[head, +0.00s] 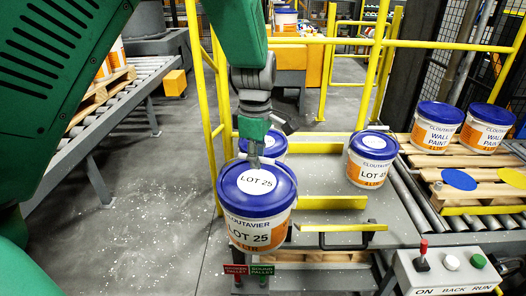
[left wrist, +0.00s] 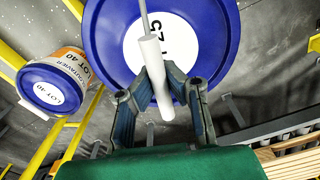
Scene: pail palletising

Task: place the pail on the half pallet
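A white pail with a blue lid, marked LOT 25 (head: 250,222), is in front of the grey station. My left gripper (head: 262,150) is above its lid. In the left wrist view my left gripper's fingers (left wrist: 160,85) close around the white grip of the pail's handle (left wrist: 154,62), over the blue lid (left wrist: 100,35). The pail appears to hang upright. The wooden pallet (head: 425,160) on the right conveyor bears two wall paint pails (head: 437,128) (head: 487,130) at its back, and a blue disc (head: 459,180) and a yellow disc (head: 513,178) in front. My right gripper is out of view.
A LOT 40 pail (head: 371,172) stands on the station between the held pail and the pallet; another pail (head: 275,146) is partly hidden behind the gripper. Yellow rails (head: 368,70) enclose the station. A control box (head: 447,270) with a red-topped lever stands at front right.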

